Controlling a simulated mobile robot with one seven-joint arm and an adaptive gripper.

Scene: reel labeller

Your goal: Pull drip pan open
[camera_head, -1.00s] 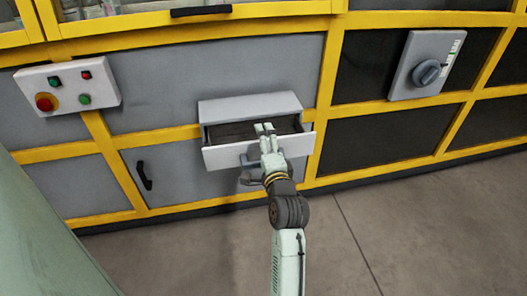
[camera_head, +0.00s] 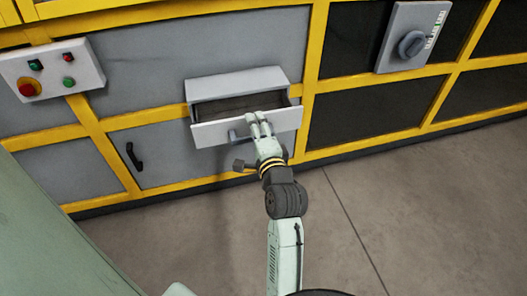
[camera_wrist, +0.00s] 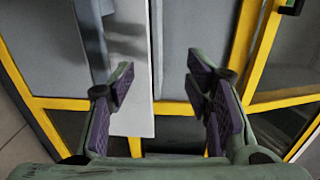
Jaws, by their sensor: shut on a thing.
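The drip pan (camera_head: 212,134) is a grey drawer with a pale front panel, pulled part way out of its grey housing (camera_head: 235,84) in the machine's lower front. Its dark inside shows and looks empty. A grey handle (camera_head: 236,136) sits on the front panel, partly hidden by my gripper. My gripper (camera_head: 259,120) is at the panel, right of the handle's visible end, and is shut on the drip pan. In the wrist view, the pan's pale panel (camera_wrist: 140,110) runs beside the left finger; the exact contact is hard to see.
A control box with buttons (camera_head: 50,70) is at the upper left, and a grey rotary switch (camera_head: 412,40) at the upper right. A black door handle (camera_head: 133,157) lies left below the pan. Yellow frame bars surround the panels. The floor (camera_head: 400,220) in front is clear.

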